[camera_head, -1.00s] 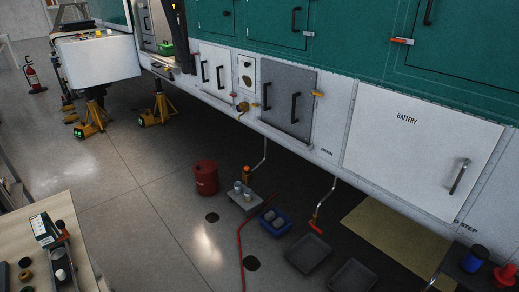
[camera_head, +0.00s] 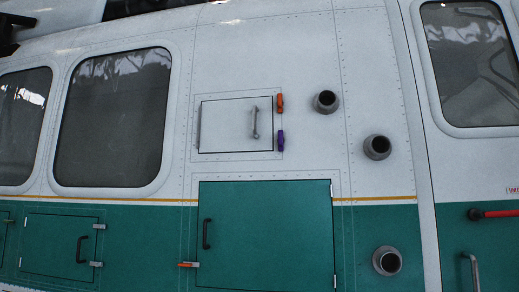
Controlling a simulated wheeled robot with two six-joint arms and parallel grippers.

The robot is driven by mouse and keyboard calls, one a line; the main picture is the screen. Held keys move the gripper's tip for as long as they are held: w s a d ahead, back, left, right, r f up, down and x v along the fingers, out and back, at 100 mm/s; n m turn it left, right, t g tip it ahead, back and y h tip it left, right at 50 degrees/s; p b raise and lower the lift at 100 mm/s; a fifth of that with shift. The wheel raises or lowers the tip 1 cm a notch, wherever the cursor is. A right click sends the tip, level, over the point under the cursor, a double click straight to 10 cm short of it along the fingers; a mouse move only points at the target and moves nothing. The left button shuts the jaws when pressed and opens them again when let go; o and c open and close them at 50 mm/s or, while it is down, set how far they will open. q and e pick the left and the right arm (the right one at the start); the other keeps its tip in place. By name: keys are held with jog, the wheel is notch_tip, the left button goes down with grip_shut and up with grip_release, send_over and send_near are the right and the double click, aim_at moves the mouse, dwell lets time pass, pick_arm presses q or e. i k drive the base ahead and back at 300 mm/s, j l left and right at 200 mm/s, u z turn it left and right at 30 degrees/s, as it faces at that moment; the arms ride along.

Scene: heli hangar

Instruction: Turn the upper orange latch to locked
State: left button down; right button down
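An orange latch (camera_head: 280,103) stands upright at the right edge of a small white hatch (camera_head: 225,126), near its upper corner. A purple latch (camera_head: 281,140) sits below it on the same edge, also upright. The hatch looks closed and has a grey vertical handle (camera_head: 255,122). Another orange latch (camera_head: 188,265) lies level at the left edge of the large green door (camera_head: 270,235), lower down. Neither of my grippers shows in the head view.
Three round grey ports (camera_head: 326,101) stick out to the right of the hatch. Dark windows (camera_head: 115,118) are at the left. A door at the far right has a red handle (camera_head: 495,213) and a grey grab handle (camera_head: 470,272).

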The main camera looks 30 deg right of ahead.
aim_at(280, 103)
jog(key=l+z, duration=0.1)
jog(key=z, duration=1.1)
